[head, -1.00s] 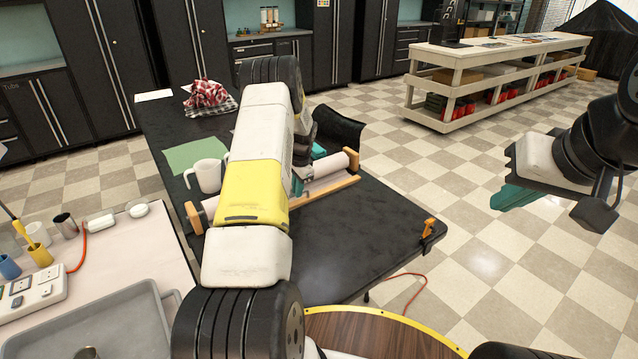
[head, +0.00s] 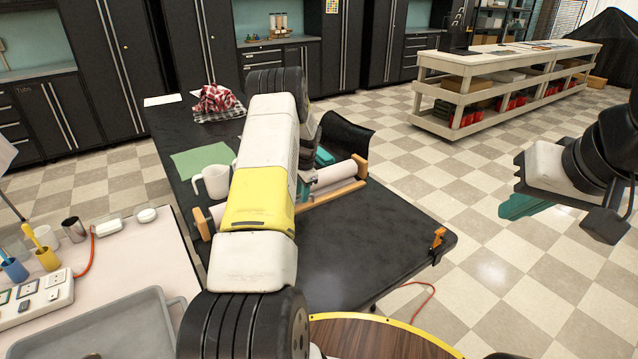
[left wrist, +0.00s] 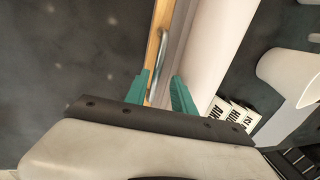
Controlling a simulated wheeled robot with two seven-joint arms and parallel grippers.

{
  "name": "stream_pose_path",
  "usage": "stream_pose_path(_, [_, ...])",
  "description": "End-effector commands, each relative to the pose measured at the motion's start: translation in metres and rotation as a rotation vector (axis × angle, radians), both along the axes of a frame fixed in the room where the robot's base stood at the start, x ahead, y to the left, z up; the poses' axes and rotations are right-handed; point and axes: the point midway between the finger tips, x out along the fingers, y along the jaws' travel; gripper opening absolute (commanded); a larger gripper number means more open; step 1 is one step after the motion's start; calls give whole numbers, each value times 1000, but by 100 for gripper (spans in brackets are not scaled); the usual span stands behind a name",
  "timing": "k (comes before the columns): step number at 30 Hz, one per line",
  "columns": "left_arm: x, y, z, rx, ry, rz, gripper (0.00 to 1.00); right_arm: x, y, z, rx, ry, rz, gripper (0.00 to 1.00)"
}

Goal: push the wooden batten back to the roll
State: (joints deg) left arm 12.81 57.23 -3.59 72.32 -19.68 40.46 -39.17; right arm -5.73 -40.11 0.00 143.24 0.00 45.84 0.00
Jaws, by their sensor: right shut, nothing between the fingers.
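The wooden batten (head: 333,194) lies along the near side of the pale roll (head: 338,174) on the black table. My left arm hides their middle part in the head view. My left gripper (head: 314,175) is over the roll and batten, teal fingers pointing down. In the left wrist view, the left gripper (left wrist: 160,76) has its fingertips apart. A metal handle (left wrist: 157,48) beside the batten (left wrist: 155,35) runs between them, with the roll (left wrist: 212,50) on the right. Contact with the fingers cannot be told. My right gripper (head: 522,206) is shut and empty, off the table's right side.
Wooden end blocks (head: 360,168) flank the roll. An orange clamp (head: 437,240) grips the table's right edge. The black tabletop (head: 385,225) nearer me is clear.

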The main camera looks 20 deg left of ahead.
Motion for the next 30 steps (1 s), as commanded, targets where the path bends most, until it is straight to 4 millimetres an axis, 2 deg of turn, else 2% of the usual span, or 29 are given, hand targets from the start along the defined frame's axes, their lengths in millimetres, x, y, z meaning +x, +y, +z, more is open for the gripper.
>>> stream_pose_path(11, [-1, -2, 2, -1, 1, -1, 33, 0, 0, 0, 0, 0, 0, 0])
stream_pose_path(24, [-8, -11, 66, -1, 1, 0, 33, 0, 0, 0, 0, 0, 0, 0])
stream_pose_path(30, [-10, -13, 76, -1, 2, 0, 33, 0, 0, 0, 0, 0, 0, 0])
